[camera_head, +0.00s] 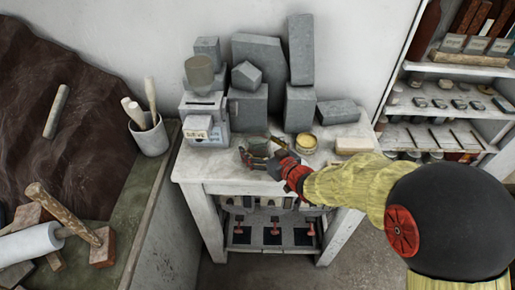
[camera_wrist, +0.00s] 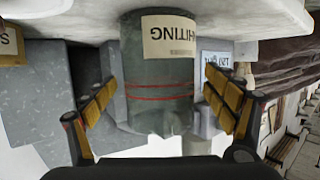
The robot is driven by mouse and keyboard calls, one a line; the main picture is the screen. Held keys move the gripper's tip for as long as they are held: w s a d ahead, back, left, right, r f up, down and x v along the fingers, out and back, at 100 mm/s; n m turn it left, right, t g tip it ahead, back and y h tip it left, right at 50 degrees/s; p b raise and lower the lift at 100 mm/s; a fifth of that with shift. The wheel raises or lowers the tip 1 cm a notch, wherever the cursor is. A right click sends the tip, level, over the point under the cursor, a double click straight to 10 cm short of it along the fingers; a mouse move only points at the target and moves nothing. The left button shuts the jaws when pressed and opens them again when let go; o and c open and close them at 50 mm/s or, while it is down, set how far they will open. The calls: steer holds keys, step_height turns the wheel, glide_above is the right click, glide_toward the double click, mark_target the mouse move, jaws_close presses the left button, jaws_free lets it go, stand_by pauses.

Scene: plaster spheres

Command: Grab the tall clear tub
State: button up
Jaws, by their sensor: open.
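A tall, greenish see-through tub (camera_wrist: 158,75) with a paper label reading WHITING and two red bands stands between my fingers in the wrist view, which shows it upside down. My gripper (camera_wrist: 160,90) is open, with one yellow-padded finger on each side and visible gaps to the tub. In the head view my gripper (camera_head: 260,156) is low over the front of the white table (camera_head: 205,170). The tub (camera_head: 257,145) there seems to be the dark greenish shape at the fingers, partly hidden by them.
Grey blocks (camera_head: 247,106) and a grey box with a labelled front (camera_head: 197,127) stand behind and left. A yellow tin (camera_head: 306,143) and a pale slab (camera_head: 354,145) are to the right. A pot of tools (camera_head: 150,138) stands on the left bench.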

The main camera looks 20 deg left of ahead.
steer(key=shift+w+a+f, duration=0.15)
steer(key=shift+w+a, duration=0.3)
steer(key=shift+w, duration=0.05)
steer(key=shift+c, duration=0.2)
steer(key=c, duration=1.4)
steer(key=shift+o, duration=0.2)
